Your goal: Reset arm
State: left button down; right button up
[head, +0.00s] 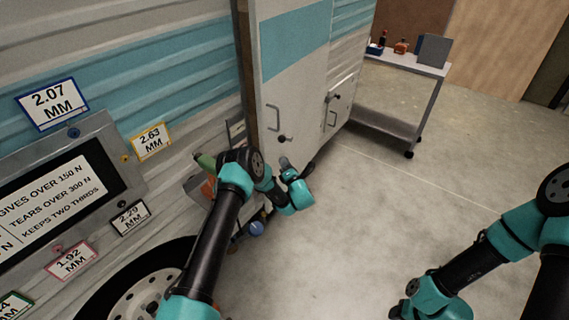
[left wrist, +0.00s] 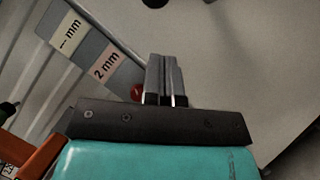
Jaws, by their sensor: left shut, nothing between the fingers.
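My left arm (head: 215,235) reaches up from the bottom of the head view, beside the camper's side and in front of its open-looking door panel. In the left wrist view my left gripper (left wrist: 164,62) has its two dark fingers together, with nothing between them. In the head view the fingers are small and hard to make out near the teal wrist. My right arm (head: 480,265) comes in at the lower right of the head view over bare floor; its gripper does not show.
The camper wall holds tags, such as 2.07 MM (head: 48,104) and 2.63 MM (head: 151,142), and a text panel (head: 55,200). The white door panel (head: 285,100) has handles. A wheeled cart (head: 425,68) carries bottles. Labels reading 2 mm (left wrist: 108,66) show in the wrist view. The central floor is clear.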

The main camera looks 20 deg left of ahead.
pick_arm(q)
jog(key=shift+d, duration=0.2)
dwell(0.3)
jog(key=s+a+f+n+g+h, duration=0.4)
jog(key=s+f+n+g+h, duration=0.3)
jog(key=s+f+n+g, duration=0.5)
jog(key=s+d+f+n+g+h, duration=0.2)
jog(key=s+d+n+g+h, duration=0.1)
jog(key=s, duration=0.5)
jog(key=s+d+f+n+g+h, duration=0.2)
jog(key=s+d+n+g+h, duration=0.15)
jog(key=s, duration=0.55)
jog(key=s+d+r+n+t+h, duration=0.2)
jog(key=s+n, duration=0.5)
jog(key=n, duration=0.4)
jog(key=s+d+r+n+t+h, duration=0.2)
jog(key=s+r+n, duration=0.4)
jog(key=n, duration=0.5)
jog(key=shift+s+d+r+h, duration=0.15)
jog(key=shift+s+d+h, duration=0.5)
jog(key=shift+h, duration=0.4)
